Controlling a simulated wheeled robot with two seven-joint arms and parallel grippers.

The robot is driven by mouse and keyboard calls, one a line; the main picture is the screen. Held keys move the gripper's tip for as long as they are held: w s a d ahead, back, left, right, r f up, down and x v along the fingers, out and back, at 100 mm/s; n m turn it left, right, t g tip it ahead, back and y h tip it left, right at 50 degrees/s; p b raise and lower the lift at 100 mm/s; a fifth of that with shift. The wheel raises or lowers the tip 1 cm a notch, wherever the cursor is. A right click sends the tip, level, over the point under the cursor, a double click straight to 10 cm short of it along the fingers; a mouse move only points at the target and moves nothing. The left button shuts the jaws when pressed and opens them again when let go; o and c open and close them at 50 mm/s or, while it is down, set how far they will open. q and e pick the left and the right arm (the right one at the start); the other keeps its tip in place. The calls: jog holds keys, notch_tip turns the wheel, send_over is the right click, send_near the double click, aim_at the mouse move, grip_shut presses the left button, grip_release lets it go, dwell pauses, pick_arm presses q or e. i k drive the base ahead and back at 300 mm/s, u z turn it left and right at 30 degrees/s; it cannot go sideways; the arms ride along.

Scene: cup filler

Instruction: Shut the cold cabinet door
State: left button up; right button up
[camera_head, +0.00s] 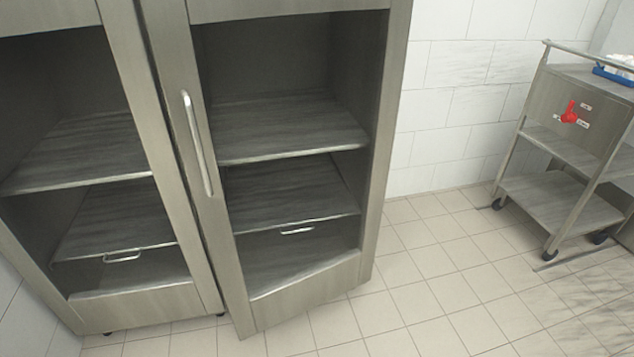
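The cold cabinet (162,205) is a tall grey metal unit filling the left half of the head view. Its right-hand door (212,240) has a metal frame around a large see-through middle. The door stands ajar: its left edge is swung out towards me, and its lower left corner juts forward over the floor. It appears hinged on the right. A long upright bar handle (197,143) is on the door's left stile. Neither of my grippers is in view.
Shelves (290,135) show through the door. A metal trolley (560,195) with wheels, a red tap-like part (571,113) and a blue tray (612,75) stands at the right. The tiled floor (430,285) between cabinet and trolley is clear.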

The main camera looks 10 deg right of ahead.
aim_at(168, 22)
jog(key=k, duration=0.65)
jog(key=z, duration=0.75)
jog(key=i, duration=1)
jog(key=u, duration=0.3)
